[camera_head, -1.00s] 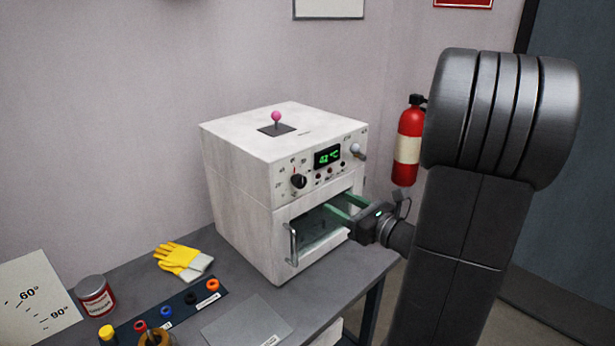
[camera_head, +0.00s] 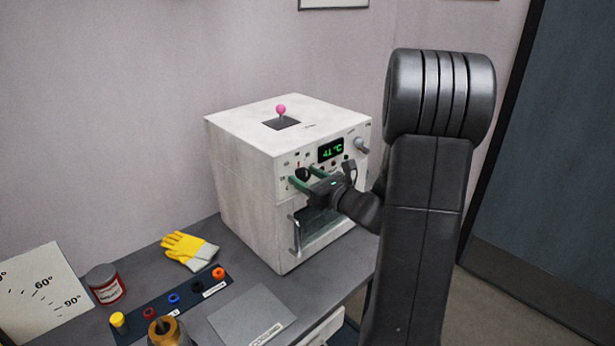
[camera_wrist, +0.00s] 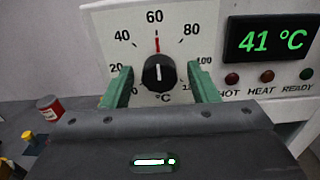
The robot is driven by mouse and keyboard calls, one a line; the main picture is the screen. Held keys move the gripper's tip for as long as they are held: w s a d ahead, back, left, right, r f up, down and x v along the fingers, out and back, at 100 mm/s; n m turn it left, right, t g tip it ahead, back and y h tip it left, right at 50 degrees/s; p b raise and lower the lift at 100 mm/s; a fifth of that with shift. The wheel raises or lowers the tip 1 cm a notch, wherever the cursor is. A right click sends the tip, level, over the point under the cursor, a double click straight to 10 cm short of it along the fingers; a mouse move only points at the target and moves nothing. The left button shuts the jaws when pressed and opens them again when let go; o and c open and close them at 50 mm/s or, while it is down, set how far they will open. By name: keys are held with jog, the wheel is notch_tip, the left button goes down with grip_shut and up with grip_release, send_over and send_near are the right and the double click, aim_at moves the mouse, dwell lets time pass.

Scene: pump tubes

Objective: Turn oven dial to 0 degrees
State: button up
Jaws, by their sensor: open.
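The black oven dial (camera_wrist: 158,73) is on the oven's white front panel. Its white line points up toward a red mark at 60 on the printed scale, which also shows 20, 40, 80 and 100; the lowest figure is partly hidden. The dial also shows in the head view (camera_head: 303,173). My gripper (camera_wrist: 160,88) is open, with one green finger on each side of the dial. I cannot tell whether the fingers touch it. The white oven (camera_head: 240,190) stands on the grey table, and its green display (camera_wrist: 265,38) reads 41 °C.
The oven's lower opening and door handle (camera_head: 294,235) are below my gripper. A grey knob (camera_head: 361,145) sticks out at the panel's right. Yellow gloves (camera_head: 187,250), a red tin (camera_head: 106,284) and a rack of coloured caps (camera_head: 190,303) lie left of the oven.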

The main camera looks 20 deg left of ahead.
jog(key=c, duration=1)
jog(key=shift+f+n+b, duration=0.1)
jog(key=shift+n+b, duration=0.2)
jog(key=shift+b, duration=0.25)
